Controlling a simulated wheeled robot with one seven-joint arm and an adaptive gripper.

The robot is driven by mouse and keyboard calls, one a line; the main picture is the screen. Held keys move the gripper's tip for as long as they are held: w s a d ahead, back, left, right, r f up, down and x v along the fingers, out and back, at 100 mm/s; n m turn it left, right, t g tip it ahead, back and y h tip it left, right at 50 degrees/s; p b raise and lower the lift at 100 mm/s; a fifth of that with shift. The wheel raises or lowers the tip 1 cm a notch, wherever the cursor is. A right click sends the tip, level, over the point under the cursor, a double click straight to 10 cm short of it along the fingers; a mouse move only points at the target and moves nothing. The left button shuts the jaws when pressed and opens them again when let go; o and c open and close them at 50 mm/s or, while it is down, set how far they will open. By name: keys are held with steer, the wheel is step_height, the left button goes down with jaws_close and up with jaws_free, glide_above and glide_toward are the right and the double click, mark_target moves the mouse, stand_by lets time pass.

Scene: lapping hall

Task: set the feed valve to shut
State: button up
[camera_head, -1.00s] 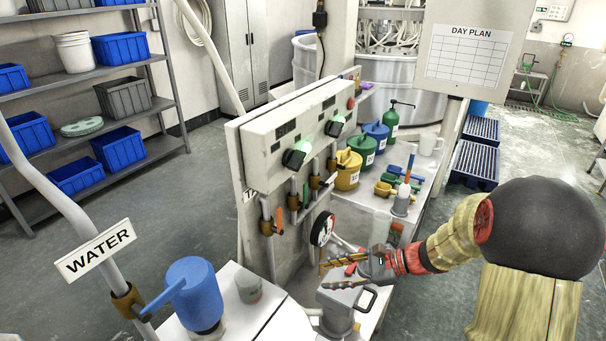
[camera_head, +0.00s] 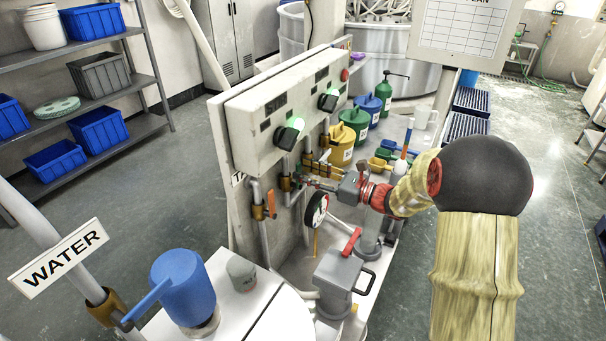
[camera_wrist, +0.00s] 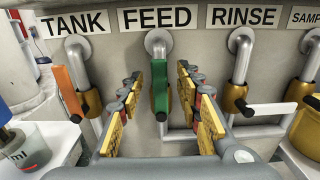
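The feed valve (camera_wrist: 160,88) sits under the FEED label (camera_wrist: 159,19) in the wrist view. Its green handle stands upright, in line with its pipe. My gripper (camera_wrist: 159,82) is open, with one yellow-padded finger on each side of the green handle. Gaps show between both fingers and the handle, and nothing is held. In the head view my gripper (camera_head: 306,176) reaches the pipes below the control panel (camera_head: 285,112) from the right. There the feed valve is mostly hidden behind the fingers.
The tank valve's orange handle (camera_wrist: 70,93) is left of the feed valve. The rinse valve's white handle (camera_wrist: 268,110) sticks out sideways on the right.

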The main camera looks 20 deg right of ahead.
steer(key=shift+w+a, duration=0.5)
steer(key=c, duration=0.3)
jaws_close()
stand_by(0.5)
